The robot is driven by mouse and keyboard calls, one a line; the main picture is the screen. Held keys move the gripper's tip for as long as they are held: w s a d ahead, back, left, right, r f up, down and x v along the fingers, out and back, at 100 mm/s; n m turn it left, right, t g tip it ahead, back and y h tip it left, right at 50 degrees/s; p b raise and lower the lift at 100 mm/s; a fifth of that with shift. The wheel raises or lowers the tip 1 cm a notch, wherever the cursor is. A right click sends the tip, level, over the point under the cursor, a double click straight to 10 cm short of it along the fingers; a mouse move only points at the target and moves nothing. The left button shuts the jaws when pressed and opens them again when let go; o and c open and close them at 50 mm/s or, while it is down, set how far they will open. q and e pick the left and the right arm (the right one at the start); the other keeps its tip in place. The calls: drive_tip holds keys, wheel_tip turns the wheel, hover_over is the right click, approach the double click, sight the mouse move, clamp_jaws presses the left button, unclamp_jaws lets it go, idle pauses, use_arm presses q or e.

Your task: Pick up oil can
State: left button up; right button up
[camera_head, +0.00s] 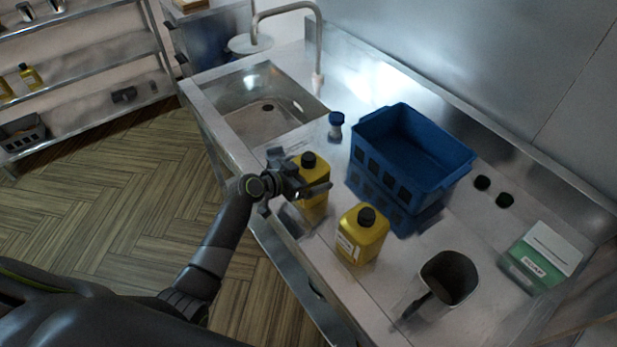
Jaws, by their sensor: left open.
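Two yellow oil cans with black caps stand upright on the steel counter. The farther oil can (317,172) is partly hidden by my left gripper (303,175). The nearer oil can (361,237) stands in front and to the right of it, with a pale label on its side. My left gripper is open, with its fingers at the upper part of the farther can; I cannot tell whether they touch it. My right gripper is not in view.
A blue crate (445,187) stands right of the cans, with a blue-capped bottle (335,127) behind them. A dark metal jug (425,284), a green-and-white box (539,258) and two small black caps (482,183) are to the right. A sink (228,114) lies at the far left.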

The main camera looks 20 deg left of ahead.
sight(309, 156)
use_arm(q)
drive_tip(key=shift+r, duration=0.1)
drive_tip(key=c, duration=1.1)
wheel_tip(309, 156, up, 10)
drive_tip(key=shift+b, duration=0.85)
